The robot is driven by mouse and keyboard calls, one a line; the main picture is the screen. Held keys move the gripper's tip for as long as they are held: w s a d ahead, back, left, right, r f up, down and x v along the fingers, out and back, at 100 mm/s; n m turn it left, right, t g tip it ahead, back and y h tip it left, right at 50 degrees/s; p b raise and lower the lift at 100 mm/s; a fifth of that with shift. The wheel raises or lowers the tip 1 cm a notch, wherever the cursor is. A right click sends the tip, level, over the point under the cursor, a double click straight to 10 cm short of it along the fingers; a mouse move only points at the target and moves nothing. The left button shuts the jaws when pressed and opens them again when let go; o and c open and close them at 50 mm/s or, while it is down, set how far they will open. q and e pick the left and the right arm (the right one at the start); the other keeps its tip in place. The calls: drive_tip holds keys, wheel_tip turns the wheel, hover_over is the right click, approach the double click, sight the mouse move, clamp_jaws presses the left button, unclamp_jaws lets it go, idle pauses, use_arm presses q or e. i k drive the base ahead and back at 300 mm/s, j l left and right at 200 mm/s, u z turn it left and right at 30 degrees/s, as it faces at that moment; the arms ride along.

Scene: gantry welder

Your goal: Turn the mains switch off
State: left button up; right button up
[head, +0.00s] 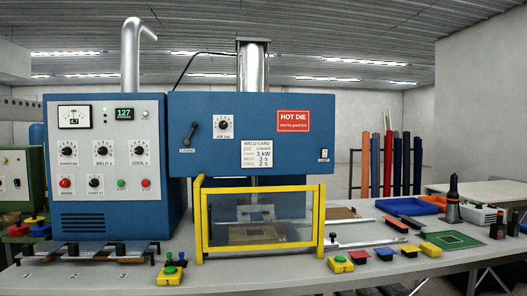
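The blue welder cabinet (75,212) stands on the left of the bench, with a pale control panel (104,140) on its front. The lower row of the panel has a red round control (65,183), a black rotary switch (95,182), a green button (122,184) and a red button (145,183). The labels under them are too small to read surely, so I cannot tell for certain which is the mains switch. The digital display (124,113) is lit green and seems to read 127. Neither of my grippers is in view.
A yellow-framed guard (205,225) stands under the blue press head (250,135). Yellow button boxes (170,275) sit at the bench's front edge. Black-knobbed clamps (120,249) lie before the cabinet. Trays and tools fill the right side. The air before the panel is clear.

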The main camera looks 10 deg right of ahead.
sight(65, 183)
drive_tip(key=i+j+u, duration=0.3)
drive_tip(key=i+j, duration=0.3)
drive_tip(key=j, duration=0.2)
drive_tip(key=i+j+u, duration=0.25)
drive_tip(key=i+j, duration=0.45)
